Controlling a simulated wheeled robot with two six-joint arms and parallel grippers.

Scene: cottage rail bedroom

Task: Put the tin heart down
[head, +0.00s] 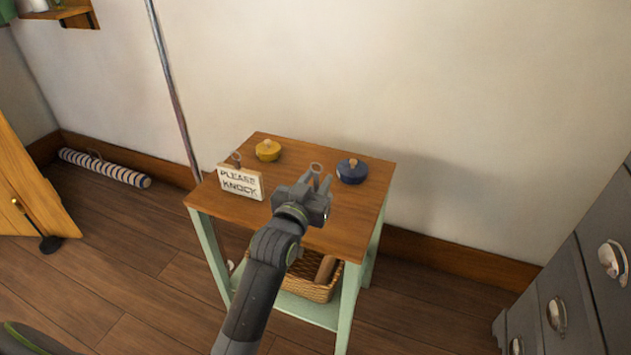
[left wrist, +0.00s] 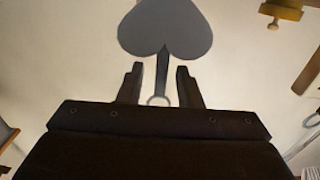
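The tin heart (left wrist: 165,28) shows in the left wrist view as a flat grey heart beyond my left fingertips. Its narrow dark stem and small ring reach back between the fingers, with a gap visible on each side. In the head view its ring (head: 316,168) shows at my left gripper (head: 319,182), and the heart's body is hidden. The gripper is over the wooden top of a small table (head: 335,240), and its fingers are apart. They also show in the left wrist view (left wrist: 160,76). I cannot tell whether the heart touches the tabletop. My right gripper is not in view.
A "PLEASE KNOCK" sign (head: 241,183) stands left of the gripper. A yellow lidded piece (head: 267,150) and a blue one (head: 352,171) are at the table's back. A basket (head: 305,285) sits on the lower shelf. Grey drawers (head: 565,290) stand at right.

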